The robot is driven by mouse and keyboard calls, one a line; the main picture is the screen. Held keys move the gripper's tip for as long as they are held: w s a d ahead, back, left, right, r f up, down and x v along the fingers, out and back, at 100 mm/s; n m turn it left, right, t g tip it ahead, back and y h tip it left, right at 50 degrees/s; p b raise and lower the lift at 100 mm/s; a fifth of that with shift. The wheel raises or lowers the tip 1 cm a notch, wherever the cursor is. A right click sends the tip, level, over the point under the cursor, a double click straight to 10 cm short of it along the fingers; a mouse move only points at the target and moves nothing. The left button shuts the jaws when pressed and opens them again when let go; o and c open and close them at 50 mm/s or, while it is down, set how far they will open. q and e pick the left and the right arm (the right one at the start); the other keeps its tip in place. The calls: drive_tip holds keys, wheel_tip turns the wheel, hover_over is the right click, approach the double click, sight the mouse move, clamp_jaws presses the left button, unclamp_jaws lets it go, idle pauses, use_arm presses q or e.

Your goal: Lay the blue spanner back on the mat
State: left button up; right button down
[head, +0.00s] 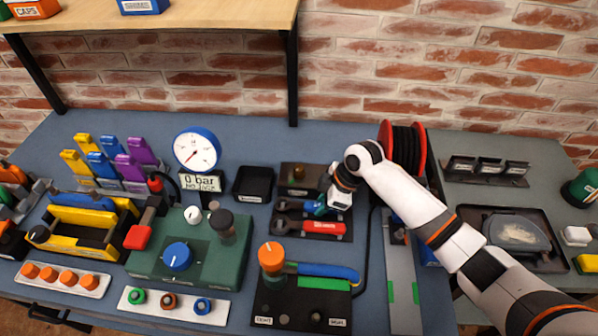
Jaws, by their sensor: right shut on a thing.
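A dark mat (300,215) lies near the middle of the bench. The blue spanner (319,208) is at the mat's upper part, with its grey head toward the left. My right gripper (327,207) comes in from the right and is shut on the spanner's blue handle, partly hiding it. I cannot tell whether the spanner touches the mat or is just above it. A red-handled spanner (318,227) lies on the mat just in front. My left gripper is not in view.
A dark tray (300,178) is behind the mat, and a black bin (254,183) is to its left. In front is a black board with an orange knob (271,257) and a blue-sleeved lever (325,271). A green panel (150,262) is left; a red-rimmed reel (418,150) is behind my arm.

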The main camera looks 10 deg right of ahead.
drive_tip(key=c, duration=0.8)
unclamp_jaws()
drive_tip(key=shift+s, duration=0.1)
drive_tip(key=shift+r, duration=0.1)
drive_tip(key=shift+w+r+p, duration=0.2)
drive_tip(key=shift+r+p, duration=0.65)
wheel_tip(320, 180, up, 6)
drive_tip(key=p, duration=0.6)
drive_tip(key=shift+s, duration=0.1)
idle(0.3)
